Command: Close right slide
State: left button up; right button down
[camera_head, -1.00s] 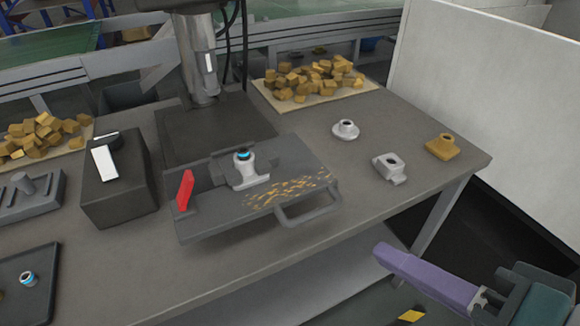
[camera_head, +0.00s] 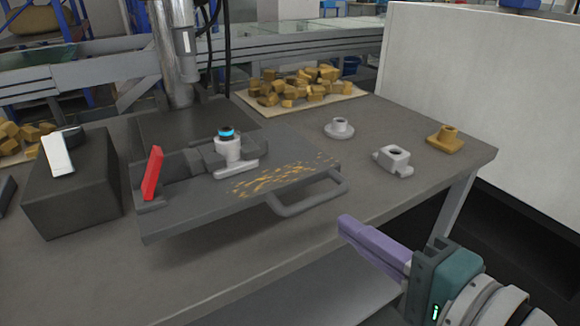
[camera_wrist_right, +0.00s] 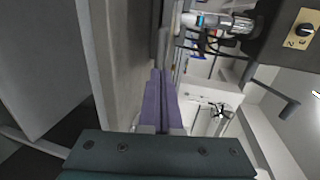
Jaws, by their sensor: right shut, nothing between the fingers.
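The right slide is a dark grey plate (camera_head: 215,206) with a bent handle (camera_head: 310,196) on its front right side. It juts out at the front of the bench and carries a white fitting with a blue ring (camera_head: 228,152), a red lever (camera_head: 152,172) and brass-coloured shavings. My right gripper (camera_head: 345,222), with purple fingers, is shut and empty, in front of the bench edge and to the lower right of the handle, apart from it. The shut purple fingers also show in the right wrist view (camera_wrist_right: 162,100). My left gripper is not in view.
On the bench (camera_head: 420,180) stand a round white part (camera_head: 339,129), a white block part (camera_head: 393,161) and a brass part (camera_head: 444,138). A tray of brass cubes (camera_head: 300,88) lies behind. A black box (camera_head: 70,185) stands left. A white panel (camera_head: 480,90) rises at right.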

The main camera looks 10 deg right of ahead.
aim_at(313, 204)
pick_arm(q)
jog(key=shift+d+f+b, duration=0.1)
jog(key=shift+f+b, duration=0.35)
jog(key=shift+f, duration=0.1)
pick_arm(e)
jog(key=shift+x, duration=2.75)
